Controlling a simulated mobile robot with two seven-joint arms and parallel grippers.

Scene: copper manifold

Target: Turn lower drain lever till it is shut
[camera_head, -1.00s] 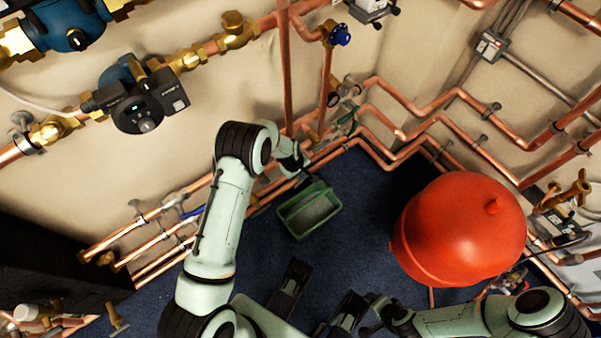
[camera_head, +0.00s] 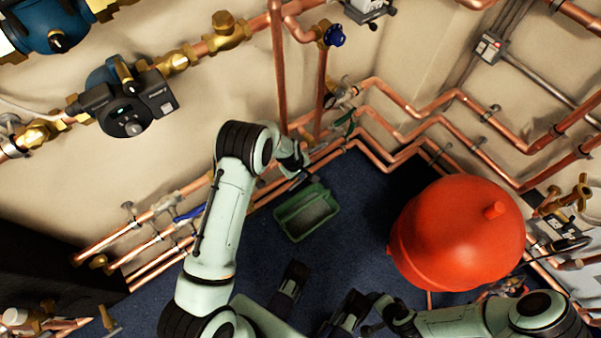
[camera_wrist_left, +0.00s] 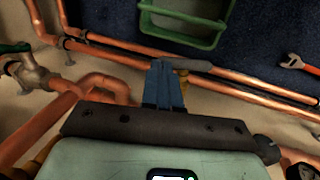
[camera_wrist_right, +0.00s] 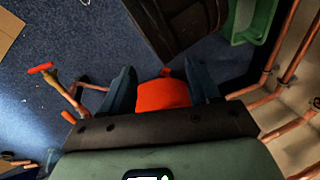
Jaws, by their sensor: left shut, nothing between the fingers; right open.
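My left gripper (camera_wrist_left: 165,88) is shut and empty, close to the low copper pipes by the wall. In the head view it (camera_head: 300,168) hangs just above a green tray. In the left wrist view a grey lever-like handle (camera_wrist_left: 188,65) lies along the pipe just past the fingertips. It looks to be the lower drain lever; I cannot tell whether the fingers touch it, and its valve body is partly hidden. My right gripper (camera_wrist_right: 163,88) is open, with the red tank (camera_wrist_right: 163,95) showing beyond its fingers.
The green tray (camera_head: 307,212) stands on the blue floor below the pipes. A green-handled valve (camera_wrist_left: 25,60) is at the left in the left wrist view. The big red tank (camera_head: 457,232) stands right of the tray. An orange wrench (camera_wrist_left: 297,63) lies on the floor.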

